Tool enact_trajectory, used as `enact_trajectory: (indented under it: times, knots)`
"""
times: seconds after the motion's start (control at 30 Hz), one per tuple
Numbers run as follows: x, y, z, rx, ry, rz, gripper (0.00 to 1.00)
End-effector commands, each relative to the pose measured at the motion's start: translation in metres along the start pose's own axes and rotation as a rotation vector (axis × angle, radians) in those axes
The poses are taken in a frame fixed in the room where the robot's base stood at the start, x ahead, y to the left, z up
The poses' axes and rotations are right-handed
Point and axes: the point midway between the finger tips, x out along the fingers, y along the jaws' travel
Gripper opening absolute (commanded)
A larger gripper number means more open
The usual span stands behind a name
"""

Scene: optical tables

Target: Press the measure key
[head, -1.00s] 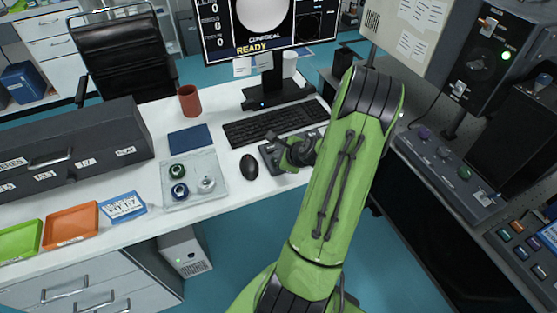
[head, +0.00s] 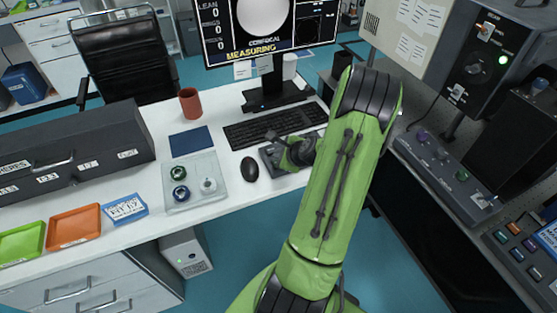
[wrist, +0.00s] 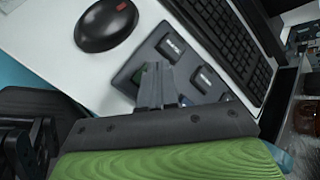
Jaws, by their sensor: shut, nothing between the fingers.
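A small dark key pad (head: 270,160) lies on the white desk between the mouse and my gripper. In the wrist view the key pad (wrist: 128,79) shows two dark keys with white labels too blurred to read, an upper key (wrist: 171,46) and a right key (wrist: 207,79). My gripper (wrist: 158,70) is shut and empty, its tips over the pad, left of these keys. A bit of green shows beside the tips; the fingers hide what is under them. In the head view my gripper (head: 287,148) is partly hidden by my arm. The monitor (head: 270,25) reads "MEASURING".
A mouse (head: 250,169) and a keyboard (head: 272,126) lie close to the pad. A clear tray (head: 207,162) with round parts, a blue pad (head: 191,141) and a red mug (head: 189,102) stand further left. An instrument bench is at the right.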

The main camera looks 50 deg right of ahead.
Motion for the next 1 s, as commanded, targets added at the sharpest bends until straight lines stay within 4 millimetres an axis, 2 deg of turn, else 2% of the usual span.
enact_trajectory:
  times: [0.23,0.7,1.0]
  knots:
    - [-0.002,-0.002,0.002,0.000,0.000,0.000,0.00]
    - [-0.035,-0.026,0.026,0.000,-0.001,-0.001,0.00]
    - [-0.034,-0.025,0.025,0.000,-0.001,0.000,0.00]
